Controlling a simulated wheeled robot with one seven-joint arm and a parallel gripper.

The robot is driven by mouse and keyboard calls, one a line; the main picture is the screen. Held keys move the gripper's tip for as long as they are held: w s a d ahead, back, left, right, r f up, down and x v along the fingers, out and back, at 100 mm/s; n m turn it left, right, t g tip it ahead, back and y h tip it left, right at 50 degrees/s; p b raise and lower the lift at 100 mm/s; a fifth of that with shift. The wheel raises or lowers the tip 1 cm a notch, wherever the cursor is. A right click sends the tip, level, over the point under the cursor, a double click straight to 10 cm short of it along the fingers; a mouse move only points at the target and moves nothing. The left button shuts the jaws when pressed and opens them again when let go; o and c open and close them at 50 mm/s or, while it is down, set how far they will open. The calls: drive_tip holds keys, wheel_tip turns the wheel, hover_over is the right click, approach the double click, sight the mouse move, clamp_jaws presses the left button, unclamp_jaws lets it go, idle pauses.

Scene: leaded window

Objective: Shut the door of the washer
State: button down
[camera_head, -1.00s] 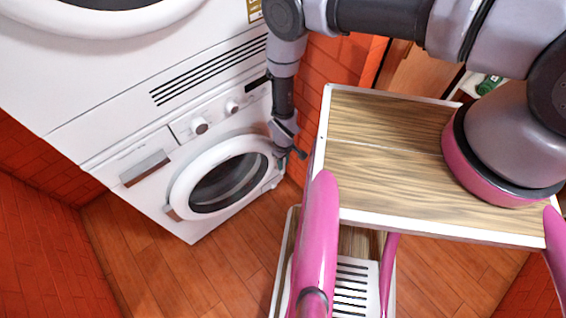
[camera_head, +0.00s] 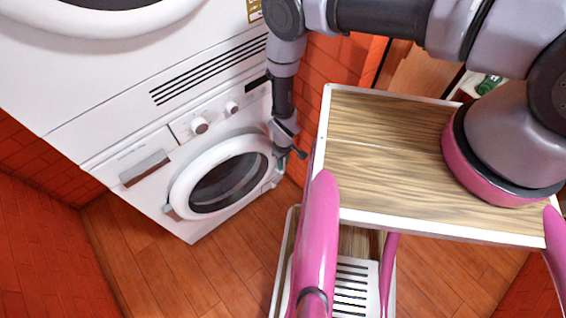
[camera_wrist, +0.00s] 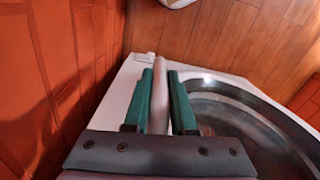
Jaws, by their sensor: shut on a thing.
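The washer (camera_head: 105,170) is the lower white machine at the left in the head view. Its round door (camera_head: 185,183) has a thick white ring and dark glass, and it looks close to the washer front. I cannot tell exactly how far ajar it is. My gripper (camera_head: 281,160) is at the door's right edge. In the wrist view, the green fingers of my gripper (camera_wrist: 160,75) are on both sides of a pale strip, the door's rim (camera_wrist: 159,100). A grey metallic ring curves to the right of the fingers. The fingertips are hard to make out in the head view.
A second white machine (camera_head: 90,80) is stacked on top of the washer. A red brick wall (camera_head: 312,105) stands close to the right of my gripper. The wooden floor (camera_head: 215,265) in front of the washer is clear.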

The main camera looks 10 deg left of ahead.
drive_tip(key=shift+w+a+n, duration=0.5)
drive_tip(key=shift+w+a, duration=0.65)
drive_tip(key=shift+w, duration=0.25)
drive_tip(key=shift+r, duration=0.1)
drive_tip(key=c, duration=0.8)
unclamp_jaws()
drive_tip(key=shift+o, duration=0.2)
